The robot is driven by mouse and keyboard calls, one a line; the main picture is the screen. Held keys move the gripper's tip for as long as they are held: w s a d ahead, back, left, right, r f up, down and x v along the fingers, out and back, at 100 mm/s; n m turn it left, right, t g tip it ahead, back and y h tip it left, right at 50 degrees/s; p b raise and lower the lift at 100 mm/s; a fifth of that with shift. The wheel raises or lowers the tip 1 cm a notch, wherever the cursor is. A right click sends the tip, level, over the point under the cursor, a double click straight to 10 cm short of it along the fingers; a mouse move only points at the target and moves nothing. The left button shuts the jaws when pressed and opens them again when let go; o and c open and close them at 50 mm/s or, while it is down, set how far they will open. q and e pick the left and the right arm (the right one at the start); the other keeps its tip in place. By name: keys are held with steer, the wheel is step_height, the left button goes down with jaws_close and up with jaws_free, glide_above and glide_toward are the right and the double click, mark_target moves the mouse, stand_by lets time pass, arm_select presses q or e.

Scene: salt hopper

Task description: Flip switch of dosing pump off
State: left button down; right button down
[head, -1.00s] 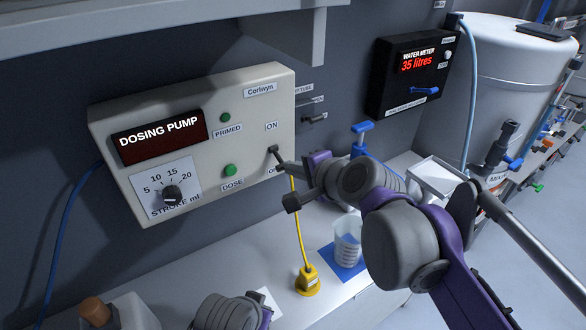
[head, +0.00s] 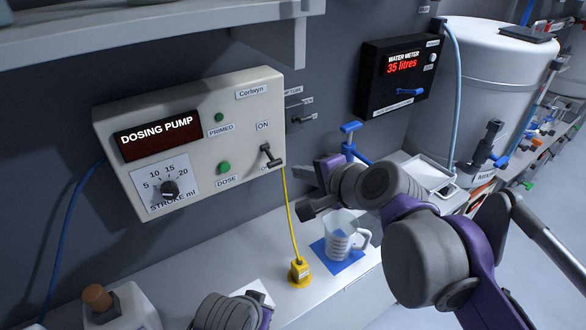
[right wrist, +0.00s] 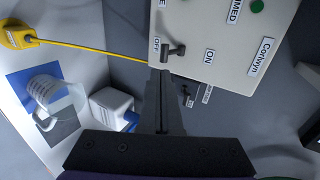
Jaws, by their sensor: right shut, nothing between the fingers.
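The dosing pump (head: 215,110) is a cream panel on the wall at the left of the head view. Its switch (head: 272,157) is a dark lever between the ON and OFF labels, tilted down toward OFF. In the right wrist view the switch (right wrist: 173,52) sits by the OFF label, away from ON. My right gripper (head: 308,174) is right of the switch and apart from it. In the right wrist view its fingers (right wrist: 164,76) are shut and empty, just short of the switch in the picture. My left gripper is not in view.
A yellow plug (head: 300,271) with a yellow cable stands on the counter below the pump. A clear jug (head: 340,234) stands on a blue mat beside it. The black water meter (head: 404,75) is on the wall at the right. A shelf (head: 170,30) hangs above.

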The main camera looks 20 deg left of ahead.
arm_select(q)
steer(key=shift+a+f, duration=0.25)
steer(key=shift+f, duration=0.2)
arm_select(e)
steer(key=f+v, duration=0.1)
steer(key=v, duration=0.5)
steer(key=shift+s+d, duration=0.35)
steer(key=shift+s, duration=0.05)
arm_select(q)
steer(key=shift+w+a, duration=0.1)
arm_select(e)
steer(key=shift+f, duration=0.1)
